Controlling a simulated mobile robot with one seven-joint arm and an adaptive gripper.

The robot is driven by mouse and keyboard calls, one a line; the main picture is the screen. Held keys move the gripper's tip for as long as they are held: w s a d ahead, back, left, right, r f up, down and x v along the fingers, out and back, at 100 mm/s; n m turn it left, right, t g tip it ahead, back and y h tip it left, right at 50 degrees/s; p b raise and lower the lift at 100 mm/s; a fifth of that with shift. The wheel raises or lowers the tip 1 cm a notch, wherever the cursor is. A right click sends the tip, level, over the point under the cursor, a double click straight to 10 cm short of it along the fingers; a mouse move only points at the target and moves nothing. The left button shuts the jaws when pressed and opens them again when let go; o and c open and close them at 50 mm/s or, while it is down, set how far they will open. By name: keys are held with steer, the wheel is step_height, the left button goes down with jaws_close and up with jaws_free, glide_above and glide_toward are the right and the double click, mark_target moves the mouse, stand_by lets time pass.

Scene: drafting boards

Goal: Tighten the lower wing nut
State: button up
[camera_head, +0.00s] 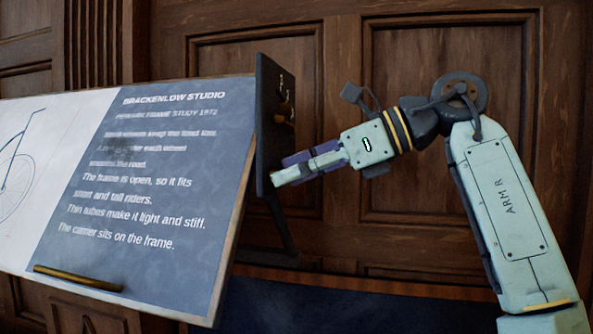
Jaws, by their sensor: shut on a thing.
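A dark upright bracket (264,150) stands at the right edge of the tilted drafting board (227,262). An upper wing nut, brass-coloured and small (284,111), shows on the bracket's right side. My gripper (279,176) reaches in from the right, its pale fingers against the bracket's right side below that brass part. It is shut on the lower wing nut, which the fingers hide. How far the nut is turned cannot be seen.
The board carries a dark printed panel (150,185) and a bicycle drawing (15,165). A brass rail (78,278) lies along its lower edge. A panelled wooden wall (340,60) stands behind. Open space lies below my arm.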

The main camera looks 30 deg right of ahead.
stand_by(0.3)
steer(key=o, duration=1.2)
steer(key=shift+c, duration=0.2)
steer(key=v, duration=1.2)
